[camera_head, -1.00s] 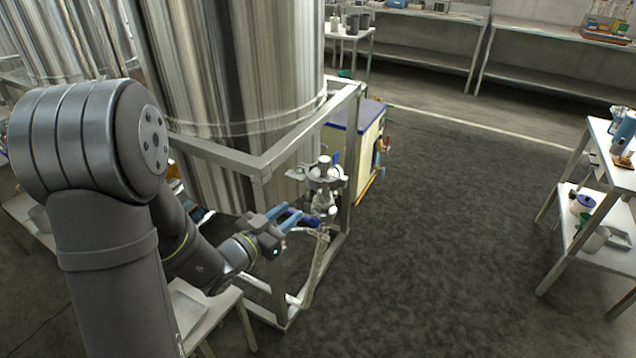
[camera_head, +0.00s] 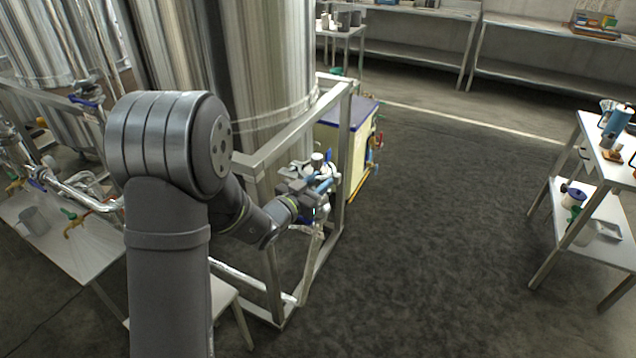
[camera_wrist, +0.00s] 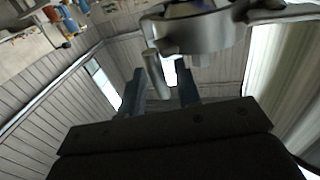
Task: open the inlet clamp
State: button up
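The inlet clamp is a metal ring fitting (camera_wrist: 205,30) at the top of the wrist view. A short grey cylindrical piece (camera_wrist: 156,75), perhaps its handle or nut, hangs down from it. In the head view the metal fitting (camera_head: 317,160) stands at the frame's corner post, partly hidden by my gripper. My gripper (camera_head: 322,186) is at this fitting. In the wrist view its two dark fingers (camera_wrist: 160,92) are apart, and the cylindrical piece shows between their tips. I see a gap to the fingers, but cannot tell the depth.
A metal frame (camera_head: 347,150) surrounds the large steel tank (camera_head: 265,70) beside the fitting. A cream box with a blue top (camera_head: 358,150) stands behind. A white shelf cart (camera_head: 600,170) is at the right. The floor between is clear.

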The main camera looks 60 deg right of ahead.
grip_shut()
jog(key=shift+s+t, duration=0.15)
jog(key=shift+t, duration=0.15)
jog(key=s+d+n+t+y, duration=0.4)
jog(key=n+t+y, duration=0.5)
jog(key=n+t, duration=0.1)
jog(key=s+d+n+t+y, duration=0.3)
jog(key=s+n+t+y, duration=0.1)
jog(key=n+t+y, duration=0.6)
jog(key=shift+s+d+n+t, duration=0.35)
jog(key=shift+s+n+t, duration=0.05)
jog(key=shift+n, duration=0.3)
dwell(1.3)
jog(key=shift+d+y, duration=0.1)
jog(key=shift+y, duration=0.5)
